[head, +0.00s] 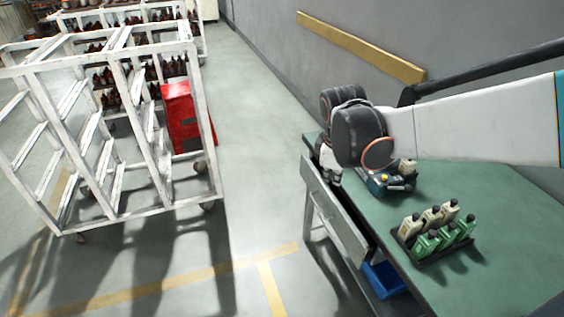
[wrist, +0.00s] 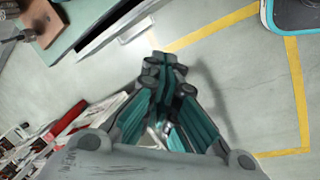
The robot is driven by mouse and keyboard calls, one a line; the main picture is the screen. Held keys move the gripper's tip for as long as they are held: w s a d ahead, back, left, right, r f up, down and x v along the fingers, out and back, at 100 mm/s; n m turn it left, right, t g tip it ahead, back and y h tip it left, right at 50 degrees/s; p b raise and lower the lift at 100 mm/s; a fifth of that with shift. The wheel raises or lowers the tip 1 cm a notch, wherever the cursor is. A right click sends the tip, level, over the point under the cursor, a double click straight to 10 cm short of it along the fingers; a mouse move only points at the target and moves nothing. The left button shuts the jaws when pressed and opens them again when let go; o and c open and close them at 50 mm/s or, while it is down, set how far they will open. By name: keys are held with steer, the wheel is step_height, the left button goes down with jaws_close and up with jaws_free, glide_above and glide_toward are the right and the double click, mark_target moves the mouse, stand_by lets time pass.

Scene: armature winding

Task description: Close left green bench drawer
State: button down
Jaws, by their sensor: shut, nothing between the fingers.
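The green-topped bench (head: 440,190) stands at the right in the head view. Its grey left drawer (head: 335,212) is on the side facing the aisle, with its front standing a little out from the bench edge. In the wrist view the drawer (wrist: 112,24) shows at the upper left as a pale rim with a dark strip, beside the green bench top (wrist: 58,42). My gripper (head: 328,172) is at the bench's far corner, above the drawer's far end, partly hidden by my wrist. In the wrist view my gripper (wrist: 164,66) is shut and empty, over floor; contact with the drawer cannot be told.
A blue bin (head: 384,278) is below the drawer. A white rack (head: 110,130) and a red box (head: 184,115) stand left. The floor between is clear.

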steer(key=w+a+f+n+g, duration=0.1)
steer(key=w+a+f+n, duration=0.15)
steer(key=f, duration=0.45)
steer(key=w+a+f+n+g+h, duration=0.1)
steer(key=w+a+f+n, duration=0.1)
steer(key=w+f+n, duration=0.3)
steer(key=w+a+f+n, duration=0.2)
steer(key=f, duration=0.6)
steer(key=w+d+f+b, duration=0.2)
steer(key=d+f+b, duration=0.3)
steer(key=f, duration=0.4)
steer(key=shift+d+f, duration=0.35)
steer(key=shift+m, duration=0.25)
steer(key=d, duration=0.1)
steer(key=w+d, duration=0.1)
steer(key=d, duration=0.3)
steer(key=shift+w, duration=0.35)
steer(key=shift+a, duration=0.1)
